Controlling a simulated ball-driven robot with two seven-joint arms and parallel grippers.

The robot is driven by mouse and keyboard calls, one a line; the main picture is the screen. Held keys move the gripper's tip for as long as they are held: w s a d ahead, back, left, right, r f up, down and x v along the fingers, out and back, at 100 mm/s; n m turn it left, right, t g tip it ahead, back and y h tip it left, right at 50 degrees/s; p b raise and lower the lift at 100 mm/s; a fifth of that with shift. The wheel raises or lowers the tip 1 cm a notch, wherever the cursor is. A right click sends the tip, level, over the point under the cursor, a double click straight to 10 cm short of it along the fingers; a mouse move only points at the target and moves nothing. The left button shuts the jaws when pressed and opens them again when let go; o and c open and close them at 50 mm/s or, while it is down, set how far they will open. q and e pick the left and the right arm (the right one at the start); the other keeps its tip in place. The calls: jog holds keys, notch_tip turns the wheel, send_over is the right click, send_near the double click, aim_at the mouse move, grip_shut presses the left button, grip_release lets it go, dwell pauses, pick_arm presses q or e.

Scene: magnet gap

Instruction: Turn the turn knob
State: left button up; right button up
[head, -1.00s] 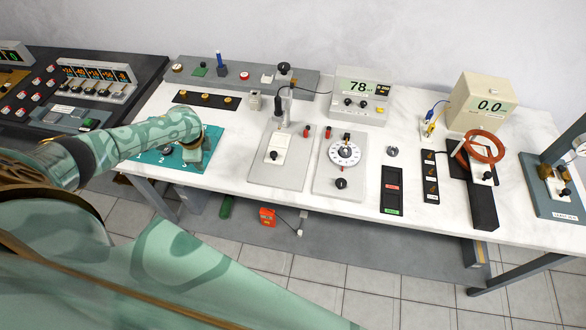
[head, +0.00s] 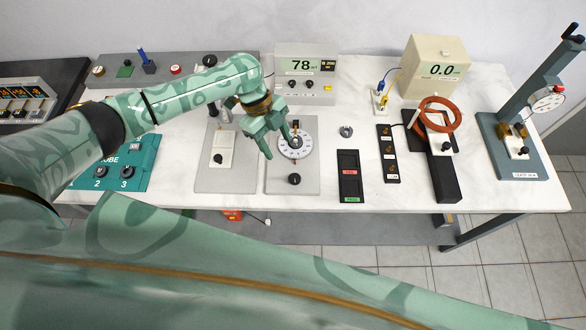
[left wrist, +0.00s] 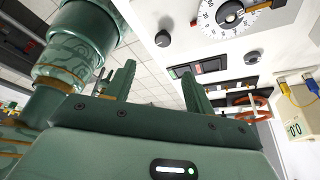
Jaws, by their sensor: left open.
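My left gripper (head: 277,144) is open and empty, above the left edge of a grey plate (head: 278,183). The plate carries a white round dial (head: 301,147) with a dark centre, and a black knob (head: 294,179) nearer the front edge. The fingers are beside the dial, partly covering its left side; I cannot tell whether they touch it. In the left wrist view the two fingers (left wrist: 158,88) stand apart with nothing between them. The dial (left wrist: 222,18) is at the top there, and the black knob (left wrist: 163,39) is left of it. My right gripper is out of view.
A meter reading 78 (head: 304,65) stands behind the dial. A small grey knob (head: 346,131) and a black panel (head: 350,178) are to the right. A copper coil (head: 437,113) and a stand (head: 515,150) are farther right. A teal box (head: 140,160) is at left.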

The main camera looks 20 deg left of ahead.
pick_arm(q)
send_near(294, 177)
jog(key=b+x, duration=0.2)
jog(key=x, duration=0.5)
jog(key=shift+d+f, duration=0.25)
jog(key=shift+f, duration=0.3)
jog(key=shift+s, duration=0.1)
jog(key=shift+c, duration=1.2)
jog(key=c, duration=0.7)
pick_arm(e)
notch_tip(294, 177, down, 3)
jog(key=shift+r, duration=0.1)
